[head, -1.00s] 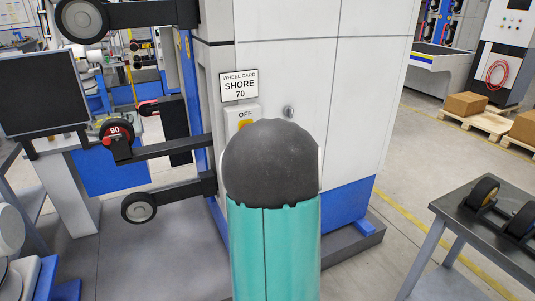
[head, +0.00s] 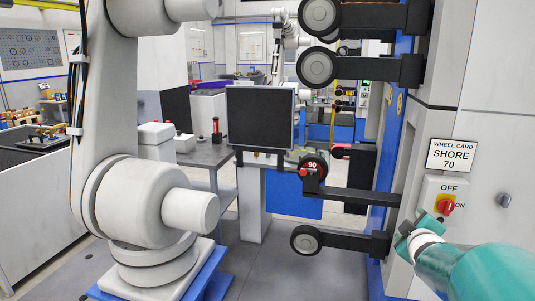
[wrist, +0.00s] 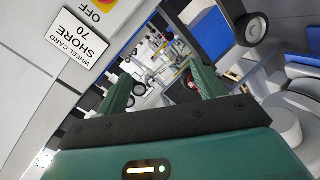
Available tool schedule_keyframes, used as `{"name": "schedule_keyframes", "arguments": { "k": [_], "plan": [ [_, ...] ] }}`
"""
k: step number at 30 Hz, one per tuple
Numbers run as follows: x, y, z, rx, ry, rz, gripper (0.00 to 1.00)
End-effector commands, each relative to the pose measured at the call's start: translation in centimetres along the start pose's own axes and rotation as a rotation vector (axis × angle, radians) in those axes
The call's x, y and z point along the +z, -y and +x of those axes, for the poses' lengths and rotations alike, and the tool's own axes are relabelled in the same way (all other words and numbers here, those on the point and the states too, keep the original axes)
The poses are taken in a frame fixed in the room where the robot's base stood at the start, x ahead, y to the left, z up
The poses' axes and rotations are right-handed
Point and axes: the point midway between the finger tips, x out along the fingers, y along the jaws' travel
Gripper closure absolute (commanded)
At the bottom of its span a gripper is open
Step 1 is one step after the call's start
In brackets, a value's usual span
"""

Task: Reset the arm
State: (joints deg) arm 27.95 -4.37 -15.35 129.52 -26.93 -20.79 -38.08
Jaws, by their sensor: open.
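My gripper (head: 424,228), teal with a white wrist, is at the right of the head view, just below and left of the switch box. The wrist view shows its two green fingers spread apart with nothing between them (wrist: 162,82). The red knob (head: 446,205) sits on a yellow plate between the labels OFF and ON on the grey cabinet. The gripper looks apart from the knob. The card reading SHORE 70 (head: 452,155) is above the switch and also shows in the wrist view (wrist: 82,42).
Black arms with wheels (head: 306,241) stick out left from the cabinet (head: 490,95), close to my gripper. A dial marked 90 (head: 314,166) sits on one arm. A dark monitor (head: 260,118) stands behind. A white robot arm (head: 140,205) stands at the left on a blue base. Grey floor is open between.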

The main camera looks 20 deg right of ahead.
Motion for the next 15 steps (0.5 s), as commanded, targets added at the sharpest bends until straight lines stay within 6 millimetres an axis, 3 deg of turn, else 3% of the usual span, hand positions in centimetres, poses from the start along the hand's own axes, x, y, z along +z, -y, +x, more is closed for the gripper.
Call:
{"name": "schedule_keyframes", "arguments": {
  "k": [1,6,8,12,15],
  "plan": [
    [-2.5,1.3,-1.6,-0.047,0.003,0.067,0.31],
    [-8.0,7.0,-7.8,-0.254,0.079,0.299,0.31],
    [-9.5,9.2,-10.5,-0.332,0.113,0.367,0.31],
    [-12.1,14.5,-17.9,-0.523,0.215,0.496,0.31],
    [-12.7,17.7,-23.2,-0.645,0.299,0.553,0.31]
  ]
}}
